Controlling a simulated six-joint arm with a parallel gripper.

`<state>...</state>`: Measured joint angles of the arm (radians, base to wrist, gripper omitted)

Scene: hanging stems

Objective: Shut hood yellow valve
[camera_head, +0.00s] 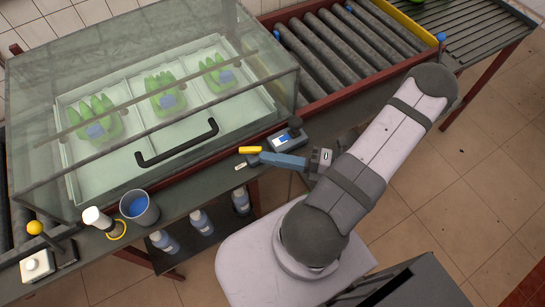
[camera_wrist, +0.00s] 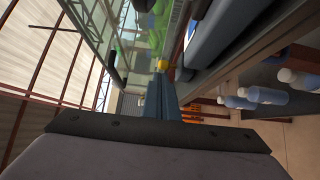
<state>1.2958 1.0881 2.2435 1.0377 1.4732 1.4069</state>
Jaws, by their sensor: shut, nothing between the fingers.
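The yellow valve lever (camera_head: 250,150) is a short bar on the bench strip in front of the glass hood (camera_head: 120,185). My gripper (camera_head: 256,160) reaches in from the right, with its fingers shut and empty, pointing left. In the head view the fingertips lie close beside the lever, on its near side; I cannot tell whether they touch. In the wrist view the shut fingers (camera_wrist: 160,92) point ahead, and a small yellow shape (camera_wrist: 162,66), probably the lever, shows just past their tips.
A black hood handle (camera_head: 177,146) and a blue-fronted device with a dark knob (camera_head: 288,138) are close by. A grey cup (camera_head: 139,208), a jar (camera_head: 100,221) and a yellow-ball lever (camera_head: 35,228) stand left. Bottles (camera_head: 202,222) sit below the bench.

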